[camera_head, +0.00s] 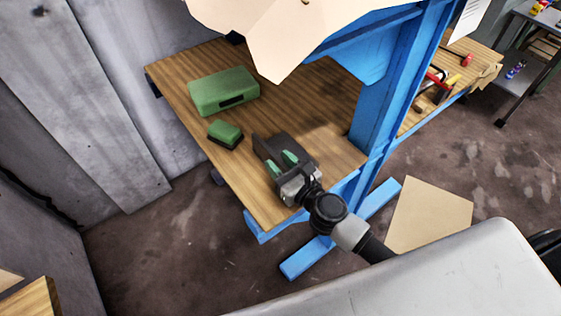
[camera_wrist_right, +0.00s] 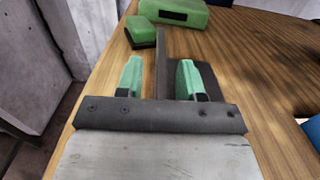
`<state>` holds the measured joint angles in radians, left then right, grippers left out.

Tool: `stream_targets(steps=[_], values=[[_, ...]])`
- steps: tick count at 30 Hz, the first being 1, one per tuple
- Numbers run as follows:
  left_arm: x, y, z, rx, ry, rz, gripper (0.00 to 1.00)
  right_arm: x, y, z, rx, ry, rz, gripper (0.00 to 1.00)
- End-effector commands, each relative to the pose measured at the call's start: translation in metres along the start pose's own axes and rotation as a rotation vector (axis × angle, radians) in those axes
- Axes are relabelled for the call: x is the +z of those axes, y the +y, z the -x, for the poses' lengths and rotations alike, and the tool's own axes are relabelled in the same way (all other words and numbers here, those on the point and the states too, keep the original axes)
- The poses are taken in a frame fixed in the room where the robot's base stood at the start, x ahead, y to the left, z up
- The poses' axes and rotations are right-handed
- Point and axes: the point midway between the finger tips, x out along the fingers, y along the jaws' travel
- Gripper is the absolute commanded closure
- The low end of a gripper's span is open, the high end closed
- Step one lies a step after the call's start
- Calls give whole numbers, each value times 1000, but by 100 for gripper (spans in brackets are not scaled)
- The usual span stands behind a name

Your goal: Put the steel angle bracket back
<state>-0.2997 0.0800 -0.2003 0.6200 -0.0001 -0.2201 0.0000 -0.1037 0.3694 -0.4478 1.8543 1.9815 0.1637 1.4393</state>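The dark grey steel angle bracket (camera_head: 263,146) rests on the wooden bench top, near its front end. In the right wrist view, its upright plate (camera_wrist_right: 162,62) stands between the two green fingers of my right gripper (camera_wrist_right: 159,70), with a visible gap on each side. Its flat part (camera_wrist_right: 208,80) shows on the right, partly behind the right finger. My right gripper (camera_head: 282,161) is open and reaches over the bracket in the head view. My left gripper is not in view.
A green case (camera_head: 223,90) and a small green box (camera_head: 225,134) sit behind the bracket on the wooden bench (camera_head: 265,212). A blue post (camera_head: 376,105) stands on the right. Cardboard hangs over the back. Bare bench shows left of the bracket.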

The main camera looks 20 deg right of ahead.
Motion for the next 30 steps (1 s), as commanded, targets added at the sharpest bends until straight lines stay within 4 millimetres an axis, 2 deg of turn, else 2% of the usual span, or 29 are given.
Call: stream_targets(steps=[6,8,11,21,25,30], values=[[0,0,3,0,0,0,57,3,0,0,0,0,0,62],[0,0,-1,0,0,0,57,0,0,6,0,1,0,62],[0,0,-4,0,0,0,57,-1,0,21,1,2,-1,62],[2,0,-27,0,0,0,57,-3,1,91,1,3,-1,62],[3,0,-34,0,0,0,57,-2,0,108,-1,2,-2,62],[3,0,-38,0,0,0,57,0,0,119,1,0,0,62]])
